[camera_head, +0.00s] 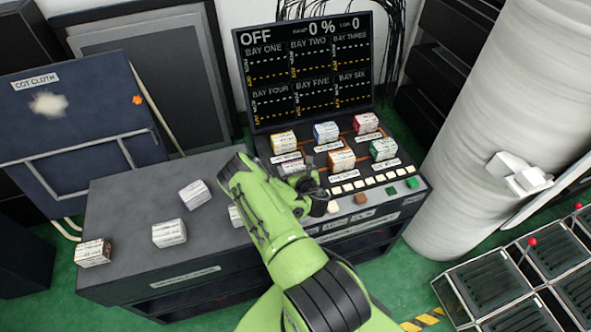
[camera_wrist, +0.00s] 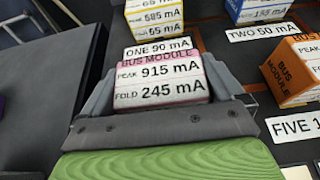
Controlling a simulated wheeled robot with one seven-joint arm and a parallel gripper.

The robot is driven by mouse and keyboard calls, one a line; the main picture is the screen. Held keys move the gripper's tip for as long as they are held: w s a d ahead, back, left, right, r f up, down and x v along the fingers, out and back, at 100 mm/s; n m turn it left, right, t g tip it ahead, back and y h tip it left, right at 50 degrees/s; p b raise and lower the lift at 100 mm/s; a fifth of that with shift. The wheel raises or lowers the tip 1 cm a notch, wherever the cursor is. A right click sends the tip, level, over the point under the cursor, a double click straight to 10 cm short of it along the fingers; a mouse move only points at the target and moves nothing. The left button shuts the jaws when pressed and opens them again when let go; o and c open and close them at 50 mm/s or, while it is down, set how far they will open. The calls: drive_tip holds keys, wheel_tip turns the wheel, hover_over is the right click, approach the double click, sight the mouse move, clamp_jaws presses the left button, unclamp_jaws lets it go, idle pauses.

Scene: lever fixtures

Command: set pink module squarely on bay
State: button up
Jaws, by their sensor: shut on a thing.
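The pink module (camera_wrist: 160,82) is a small white block with a pink top edge, marked "PEAK 915 mA, FOLD 245 mA". My gripper (camera_wrist: 163,88) is shut on it, a jaw at each side. In the head view my gripper (camera_head: 308,184) is over the left front of the bay panel, left of the orange module (camera_head: 341,160) and in front of the yellow module (camera_head: 284,141). The bay surface under the pink module is hidden, and I cannot tell whether the module touches it. The label "ONE 90 mA" (camera_wrist: 158,47) is just beyond the module.
Blue (camera_head: 326,131), red (camera_head: 366,123) and green (camera_head: 383,148) modules sit on the panel. The screen (camera_head: 305,70) stands behind, reading "OFF".

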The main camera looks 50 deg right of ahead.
drive_tip(key=shift+f, duration=0.2)
drive_tip(key=o, duration=0.8)
drive_tip(key=shift+c, duration=0.2)
drive_tip(key=shift+r, duration=0.3)
drive_tip(key=v, duration=1.2)
drive_tip(key=shift+a+f, duration=0.1)
drive_tip(key=w+d+r+m+g+h, duration=0.25)
drive_tip(key=w+r+m, duration=0.45)
drive_tip(key=r+m, duration=0.5)
drive_tip(key=w+a+r+m+g+y, duration=0.1)
drive_tip(key=a+r+m+y, duration=0.1)
drive_tip(key=a+r+m, duration=0.7)
drive_tip(key=s+a+r+m+y, duration=0.4)
drive_tip(key=s+a+r+m, duration=0.2)
drive_tip(key=a+r, duration=0.5)
drive_tip(key=s+a+m+g+y, duration=0.2)
drive_tip(key=s+a+m+y, duration=0.1)
drive_tip(key=s+a, duration=0.7)
drive_tip(key=s, duration=0.3)
drive_tip(key=shift+r+g, duration=0.25)
drive_tip(key=shift+g, duration=0.1)
